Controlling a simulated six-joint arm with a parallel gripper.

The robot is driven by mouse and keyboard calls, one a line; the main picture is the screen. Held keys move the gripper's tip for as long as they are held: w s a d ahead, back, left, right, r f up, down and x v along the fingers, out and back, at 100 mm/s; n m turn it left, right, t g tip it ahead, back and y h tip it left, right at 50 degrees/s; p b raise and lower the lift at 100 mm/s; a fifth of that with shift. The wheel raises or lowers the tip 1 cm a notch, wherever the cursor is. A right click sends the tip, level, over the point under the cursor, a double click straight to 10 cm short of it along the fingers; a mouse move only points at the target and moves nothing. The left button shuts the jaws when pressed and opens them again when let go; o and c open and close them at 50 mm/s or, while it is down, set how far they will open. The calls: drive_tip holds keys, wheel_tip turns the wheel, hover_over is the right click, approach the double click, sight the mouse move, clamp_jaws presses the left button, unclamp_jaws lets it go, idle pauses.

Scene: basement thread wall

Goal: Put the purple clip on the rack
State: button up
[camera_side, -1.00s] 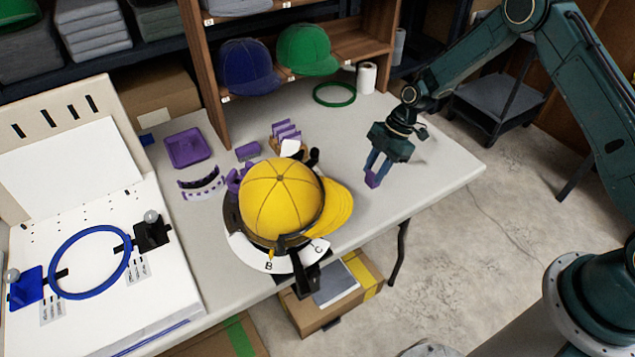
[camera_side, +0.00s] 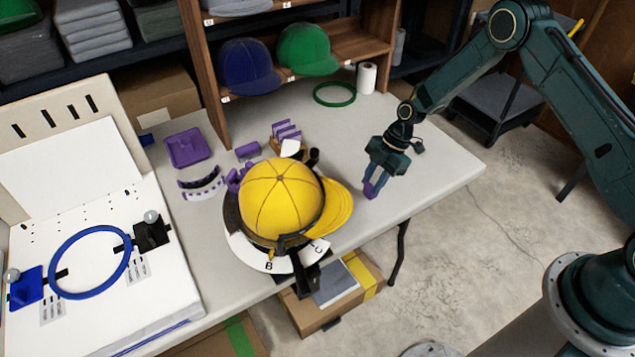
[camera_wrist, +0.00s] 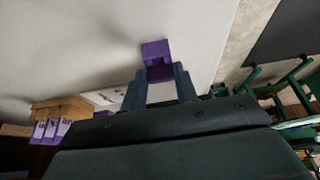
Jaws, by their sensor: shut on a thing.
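A purple clip (camera_side: 369,191) is held at the tips of my gripper (camera_side: 375,176), over the right part of the table near its front edge. In the wrist view the clip (camera_wrist: 156,52) juts out past the two blue-grey fingers (camera_wrist: 160,82). Whether the clip touches the table is hard to tell. The rack (camera_side: 276,146) is a small wooden block behind the yellow cap, left of my gripper, with several purple clips (camera_side: 287,130) standing on it. In the wrist view the wooden rack (camera_wrist: 64,106) is at the lower left, partly hidden by my gripper.
A yellow cap (camera_side: 281,198) sits on a black holder between my gripper and the purple parts. A purple tray (camera_side: 188,148), a green ring (camera_side: 334,93) and a white roll (camera_side: 366,77) are on the table (camera_side: 440,165). Its right part is clear.

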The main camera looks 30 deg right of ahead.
drive_tip(key=o, duration=0.9)
drive_tip(key=shift+r, duration=0.1)
drive_tip(key=v, duration=1.2)
